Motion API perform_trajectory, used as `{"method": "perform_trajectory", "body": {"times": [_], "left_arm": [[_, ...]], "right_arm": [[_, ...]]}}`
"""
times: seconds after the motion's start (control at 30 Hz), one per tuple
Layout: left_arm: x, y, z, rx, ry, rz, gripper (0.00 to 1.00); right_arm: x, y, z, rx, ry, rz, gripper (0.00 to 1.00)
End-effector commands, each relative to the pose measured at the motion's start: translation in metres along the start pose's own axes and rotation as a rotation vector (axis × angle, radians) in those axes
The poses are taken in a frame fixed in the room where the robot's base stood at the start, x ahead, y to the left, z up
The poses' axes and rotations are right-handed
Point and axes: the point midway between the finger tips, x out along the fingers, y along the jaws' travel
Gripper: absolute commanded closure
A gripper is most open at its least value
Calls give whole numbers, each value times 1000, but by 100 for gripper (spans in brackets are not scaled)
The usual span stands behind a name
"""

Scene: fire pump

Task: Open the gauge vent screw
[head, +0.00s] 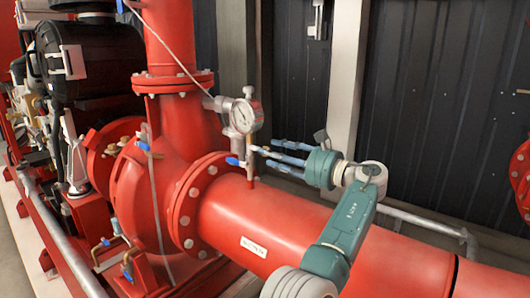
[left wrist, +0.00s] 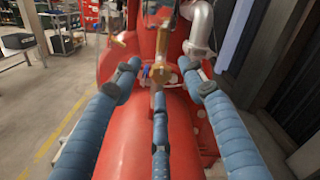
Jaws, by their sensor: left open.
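A round white-faced pressure gauge (head: 243,115) stands beside the red vertical pump body, with a small pale knob (head: 248,91) above it. I cannot tell for certain which small part is the vent screw. Below the gauge, a thin fitting with a blue handle (head: 233,161) rises from the red pipe. My left gripper (head: 265,156) is open and empty, its blue-grey fingers pointing at this fitting from the right. In the left wrist view, a brass fitting (left wrist: 159,75) lies ahead between the spread fingers. The gauge face is not seen there. My right gripper is not in view.
A large red horizontal pipe (head: 275,222) runs under my left arm. A flange (head: 190,205) and the pump body are to the left. A dark panelled wall (head: 440,100) and a pale post (head: 345,75) stand behind.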

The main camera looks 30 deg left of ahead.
Motion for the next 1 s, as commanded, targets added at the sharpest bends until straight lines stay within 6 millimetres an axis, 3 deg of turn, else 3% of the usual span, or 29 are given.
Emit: {"method": "perform_trajectory", "body": {"times": [0.2, 0.57, 0.8, 1.0], "left_arm": [[27, 0, 0, -1, 0, 1, 58], [32, 0, 0, -1, 0, 0, 58], [32, 0, 0, -1, 0, 0, 100], [32, 0, 1, -2, -1, 0, 100]], "right_arm": [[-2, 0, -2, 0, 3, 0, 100], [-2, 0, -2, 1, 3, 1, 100], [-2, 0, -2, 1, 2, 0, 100], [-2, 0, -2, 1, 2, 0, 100]]}}
